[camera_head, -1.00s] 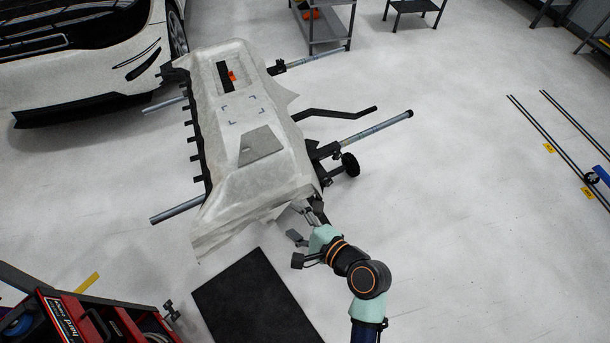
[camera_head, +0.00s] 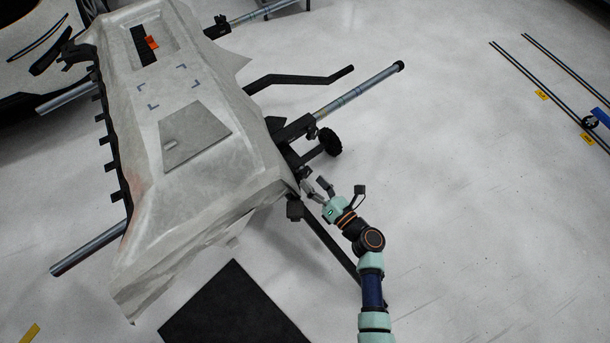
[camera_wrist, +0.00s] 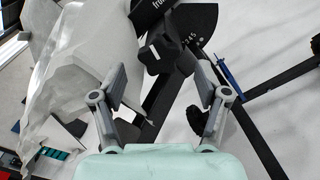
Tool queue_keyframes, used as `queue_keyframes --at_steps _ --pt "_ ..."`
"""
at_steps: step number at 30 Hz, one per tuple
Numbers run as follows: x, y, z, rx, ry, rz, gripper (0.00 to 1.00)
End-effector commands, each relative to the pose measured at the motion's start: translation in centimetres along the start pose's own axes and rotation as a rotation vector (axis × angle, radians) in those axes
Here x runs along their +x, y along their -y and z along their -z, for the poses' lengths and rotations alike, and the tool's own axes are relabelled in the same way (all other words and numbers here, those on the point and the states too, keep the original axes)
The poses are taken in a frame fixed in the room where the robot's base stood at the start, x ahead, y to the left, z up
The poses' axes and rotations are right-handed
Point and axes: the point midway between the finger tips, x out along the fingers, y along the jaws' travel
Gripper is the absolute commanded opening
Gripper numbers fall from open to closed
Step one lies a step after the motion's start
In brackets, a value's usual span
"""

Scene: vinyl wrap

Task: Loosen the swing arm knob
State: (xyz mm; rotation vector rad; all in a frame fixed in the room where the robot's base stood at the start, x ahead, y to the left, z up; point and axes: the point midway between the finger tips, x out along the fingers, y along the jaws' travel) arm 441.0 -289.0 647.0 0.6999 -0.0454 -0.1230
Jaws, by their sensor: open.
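A black lobed knob (camera_wrist: 160,54), apparently the swing arm knob, shows in the wrist view in front of a dark sector plate (camera_wrist: 190,28) with white numbers and lettering. My gripper (camera_wrist: 158,76) is open, with one finger to each side of the knob's lower part. The knob looks a little beyond the fingertips; I cannot tell if they touch it. In the head view my gripper (camera_head: 317,188) is at the near right corner of the stand, beside its dark metal parts. I cannot make out the knob clearly there.
A pale wrapped car panel (camera_head: 205,190) lies on the stand, its loose film (camera_wrist: 75,60) close to my left finger. A metal tube (camera_head: 360,88), a bent black bar (camera_head: 300,78) and a black wheel (camera_head: 330,142) stick out nearby.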

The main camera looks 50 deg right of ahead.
Motion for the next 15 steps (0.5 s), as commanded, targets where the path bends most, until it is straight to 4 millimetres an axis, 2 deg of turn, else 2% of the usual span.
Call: queue_keyframes --at_steps 3,6,15 --pt "2.2 0.2 0.4 -0.002 -0.002 -0.003 0.74" --pt "3.3 0.1 0.3 -0.003 -0.002 -0.002 0.74" --pt "3.9 0.0 0.1 -0.002 -0.001 0.000 0.74"
